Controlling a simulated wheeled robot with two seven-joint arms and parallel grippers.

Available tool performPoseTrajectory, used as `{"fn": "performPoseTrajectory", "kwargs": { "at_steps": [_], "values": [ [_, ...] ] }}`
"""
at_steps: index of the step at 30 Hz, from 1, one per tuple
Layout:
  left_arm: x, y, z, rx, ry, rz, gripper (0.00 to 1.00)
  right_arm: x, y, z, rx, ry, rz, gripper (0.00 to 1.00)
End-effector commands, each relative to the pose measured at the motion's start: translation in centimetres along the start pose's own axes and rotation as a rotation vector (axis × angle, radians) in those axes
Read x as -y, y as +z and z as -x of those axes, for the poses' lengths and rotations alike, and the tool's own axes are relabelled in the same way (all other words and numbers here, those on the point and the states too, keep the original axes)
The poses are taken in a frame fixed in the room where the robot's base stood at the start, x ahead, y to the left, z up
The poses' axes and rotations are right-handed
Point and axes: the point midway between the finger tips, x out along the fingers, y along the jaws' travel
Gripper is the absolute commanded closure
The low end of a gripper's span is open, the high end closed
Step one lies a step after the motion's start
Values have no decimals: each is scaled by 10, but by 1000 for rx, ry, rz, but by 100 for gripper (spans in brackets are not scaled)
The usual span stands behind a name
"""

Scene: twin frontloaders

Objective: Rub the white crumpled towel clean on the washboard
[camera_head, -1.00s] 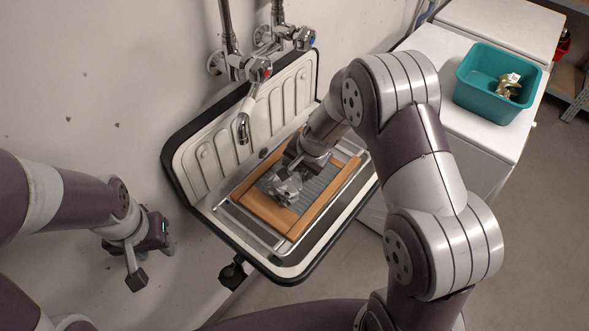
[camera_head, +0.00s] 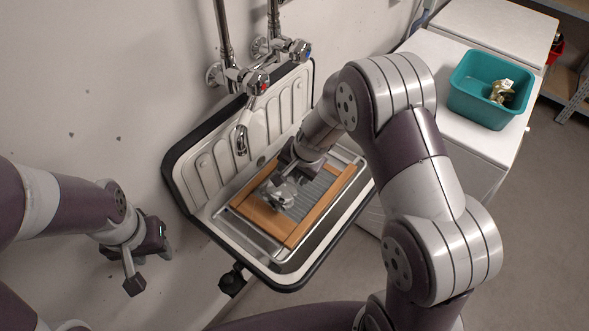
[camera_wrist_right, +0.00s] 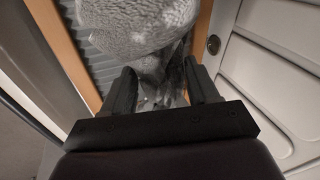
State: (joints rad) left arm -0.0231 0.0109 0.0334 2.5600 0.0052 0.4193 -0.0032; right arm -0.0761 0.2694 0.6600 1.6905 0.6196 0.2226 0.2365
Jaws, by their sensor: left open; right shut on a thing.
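The crumpled towel (camera_head: 279,195) shows whitish grey with dark specks and lies against the washboard. The washboard (camera_head: 318,210) has a wooden frame around a grey ribbed panel and lies over the sink. My right gripper (camera_head: 283,182) is shut on the towel, reaching down to the board from the upper right. In the right wrist view the towel (camera_wrist_right: 140,30) bunches between and beyond the fingers (camera_wrist_right: 163,88), over the ribbed panel (camera_wrist_right: 97,62). It hides part of the ribs. My left gripper (camera_head: 150,262) is open and empty, apart from the sink at the left.
The sink (camera_head: 290,272) has a dark rim and a ribbed white back panel. A tap (camera_head: 241,140) hangs over its back side. A teal tub (camera_head: 485,107) with a brass-coloured item stands on the white machine at the right. Bare wall lies behind my left gripper.

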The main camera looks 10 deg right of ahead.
Motion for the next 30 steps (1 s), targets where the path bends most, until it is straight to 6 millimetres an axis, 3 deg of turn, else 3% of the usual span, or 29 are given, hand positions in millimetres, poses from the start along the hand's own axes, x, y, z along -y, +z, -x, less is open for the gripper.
{"fn": "performPoseTrajectory", "kwargs": {
  "at_steps": [1, 14, 30],
  "values": [
    [0, -2, 13, 0, 0, 0, 57, 6, -3, 14, -2, -3, 0, 83],
    [0, -7, 61, 0, 0, 0, 57, 23, -10, 63, -3, -3, 0, 83],
    [0, -7, 60, 0, 0, 0, 57, 23, -10, 62, -3, -3, 0, 83]
  ]
}}
